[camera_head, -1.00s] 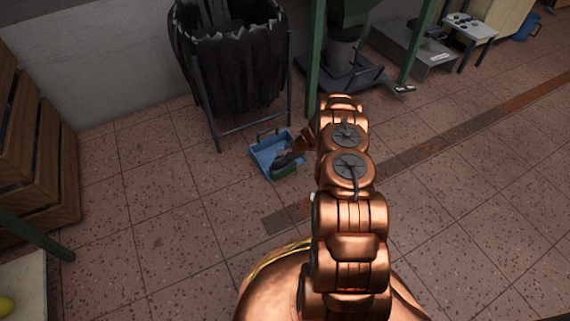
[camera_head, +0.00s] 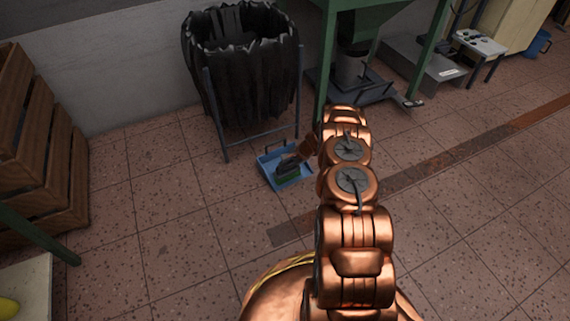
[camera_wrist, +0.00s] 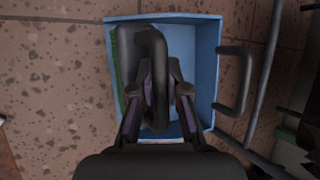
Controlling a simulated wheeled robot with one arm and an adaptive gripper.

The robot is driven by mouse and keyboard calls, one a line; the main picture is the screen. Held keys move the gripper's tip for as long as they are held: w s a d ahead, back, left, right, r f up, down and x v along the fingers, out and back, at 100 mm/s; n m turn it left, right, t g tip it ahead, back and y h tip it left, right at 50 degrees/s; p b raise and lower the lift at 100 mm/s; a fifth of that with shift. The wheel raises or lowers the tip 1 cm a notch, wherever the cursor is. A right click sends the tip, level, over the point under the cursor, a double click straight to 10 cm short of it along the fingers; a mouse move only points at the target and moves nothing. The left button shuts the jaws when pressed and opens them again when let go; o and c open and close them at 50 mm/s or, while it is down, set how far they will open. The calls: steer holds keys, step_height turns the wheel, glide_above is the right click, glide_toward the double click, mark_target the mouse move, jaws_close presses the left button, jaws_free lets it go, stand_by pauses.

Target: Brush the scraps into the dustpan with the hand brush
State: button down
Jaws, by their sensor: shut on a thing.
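The blue dustpan (camera_head: 267,166) lies on the tiled floor in front of the bin stand, its dark handle toward the stand. In the wrist view the dustpan (camera_wrist: 205,55) fills the middle, with its handle at right. My gripper (camera_wrist: 159,90) is shut on the dark looped handle of the hand brush (camera_wrist: 152,38). The brush's green bristles show along its left side, and in the head view the brush (camera_head: 288,178) is over the dustpan near its front edge. I cannot tell whether the bristles touch the pan. I cannot make out any scraps; brush and gripper hide part of the pan.
A black-lined bin (camera_head: 243,70) on a metal stand (camera_head: 262,143) is just behind the dustpan. A green machine frame (camera_head: 327,65) stands to its right, and a wooden crate (camera_head: 38,150) is at left. The floor left of the dustpan is clear.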

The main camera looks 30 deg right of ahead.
steer(key=shift+s+r+p, duration=0.25)
steer(key=shift+s+r, duration=0.2)
steer(key=shift+r, duration=0.3)
steer(key=shift+s+r+p, duration=0.2)
steer(key=shift+s+r, duration=0.3)
steer(key=shift+r, duration=0.25)
steer(key=shift+s+r+p, duration=0.25)
steer(key=shift+s+r, duration=0.2)
steer(key=shift+r, duration=0.3)
